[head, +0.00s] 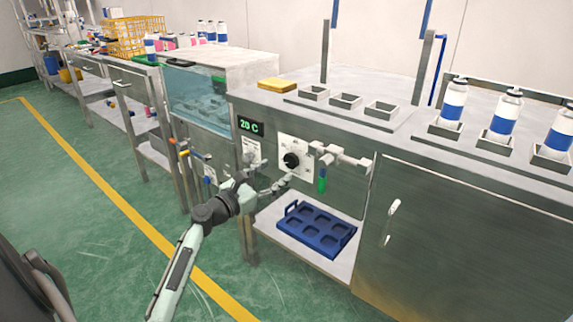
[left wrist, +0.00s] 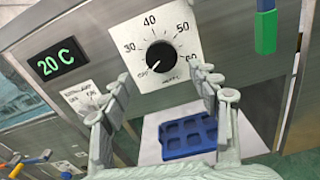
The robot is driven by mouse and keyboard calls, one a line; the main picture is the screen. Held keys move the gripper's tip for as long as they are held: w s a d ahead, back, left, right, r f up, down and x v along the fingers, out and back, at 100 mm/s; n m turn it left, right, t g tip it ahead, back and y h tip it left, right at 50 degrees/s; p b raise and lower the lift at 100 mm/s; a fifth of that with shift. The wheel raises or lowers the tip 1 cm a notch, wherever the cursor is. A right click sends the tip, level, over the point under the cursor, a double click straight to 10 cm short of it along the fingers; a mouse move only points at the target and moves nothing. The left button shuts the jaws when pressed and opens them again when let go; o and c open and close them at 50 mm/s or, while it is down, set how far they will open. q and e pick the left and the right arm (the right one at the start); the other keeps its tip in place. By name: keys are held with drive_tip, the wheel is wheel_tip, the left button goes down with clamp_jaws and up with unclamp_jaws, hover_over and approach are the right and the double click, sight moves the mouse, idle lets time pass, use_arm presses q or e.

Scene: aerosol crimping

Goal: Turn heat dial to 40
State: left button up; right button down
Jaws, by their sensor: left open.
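The black heat dial (head: 291,160) sits on a white scale plate on the front of the steel bench. In the left wrist view the dial (left wrist: 160,56) shows between my fingers, with 30, 40, 50 and 60 around it. Its pale pointer mark seems to face the lower left, near the off label. The green display (head: 249,126) reads 20 C, also in the left wrist view (left wrist: 57,63). My left gripper (head: 279,185) is open and empty, just below and in front of the dial, apart from it. My right gripper is not in view.
A pipe valve with a green handle (head: 322,180) sticks out right of the dial. A blue tray (head: 317,229) lies on the shelf below. A glass-fronted water bath (head: 198,97) stands left. White-and-blue cans (head: 504,115) stand in holders on the bench top.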

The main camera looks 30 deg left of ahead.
sight(289, 163)
use_arm(q)
drive_tip(key=w, duration=0.5)
drive_tip(key=shift+w+d, duration=0.15)
drive_tip(key=shift+d, duration=0.2)
drive_tip(key=shift+w, duration=0.4)
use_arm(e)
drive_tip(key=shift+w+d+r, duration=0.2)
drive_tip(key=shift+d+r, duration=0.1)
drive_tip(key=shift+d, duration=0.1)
use_arm(q)
drive_tip(key=shift+c, duration=0.5)
drive_tip(key=c, duration=1.1)
drive_tip(key=shift+o, duration=0.2)
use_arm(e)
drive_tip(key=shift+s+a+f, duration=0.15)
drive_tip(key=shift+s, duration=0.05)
use_arm(q)
drive_tip(key=shift+m, duration=0.3)
